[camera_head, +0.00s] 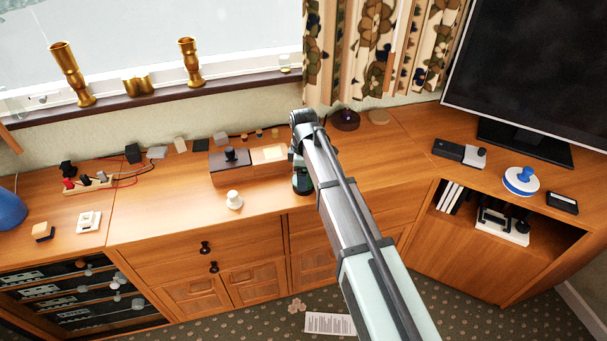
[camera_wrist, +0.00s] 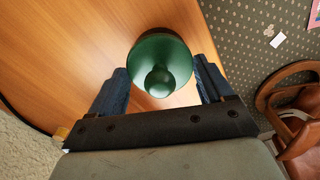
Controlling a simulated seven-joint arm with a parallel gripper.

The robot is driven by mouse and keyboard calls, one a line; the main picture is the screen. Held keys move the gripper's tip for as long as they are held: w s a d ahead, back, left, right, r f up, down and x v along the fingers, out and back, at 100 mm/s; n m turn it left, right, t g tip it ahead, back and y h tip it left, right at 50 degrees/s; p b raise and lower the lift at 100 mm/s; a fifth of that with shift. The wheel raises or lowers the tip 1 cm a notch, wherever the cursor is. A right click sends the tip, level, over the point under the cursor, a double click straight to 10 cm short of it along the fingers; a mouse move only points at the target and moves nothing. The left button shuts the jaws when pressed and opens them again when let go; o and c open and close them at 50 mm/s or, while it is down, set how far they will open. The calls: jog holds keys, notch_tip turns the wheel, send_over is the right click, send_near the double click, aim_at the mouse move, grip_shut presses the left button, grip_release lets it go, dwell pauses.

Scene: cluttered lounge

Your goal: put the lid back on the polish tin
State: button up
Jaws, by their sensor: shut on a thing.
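A round green lid-like piece with a ball knob (camera_wrist: 160,52) sits between the two fingers of my gripper (camera_wrist: 160,78) in the wrist view, knob toward the camera. My gripper is shut on this green piece. In the head view the green piece (camera_head: 303,184) shows low at the end of my arm, over the cabinet top near its front edge; my wrist partly hides it. I cannot tell whether it touches the wood. No open polish tin can be made out for sure; what is under the green piece is hidden.
A white knobbed piece (camera_head: 234,200) stands left on the cabinet top (camera_head: 170,225). A wooden tray (camera_head: 228,174) with a dark block is behind it. A dark purple round piece (camera_head: 345,120) sits at the back. A blue-and-white knobbed piece (camera_head: 521,180) is at right.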

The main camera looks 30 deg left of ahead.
jog(key=o, duration=0.9)
jog(key=shift+r, duration=0.15)
jog(key=shift+r, duration=3.35)
jog(key=shift+c, duration=0.4)
grip_shut()
jog(key=shift+f, duration=1.8)
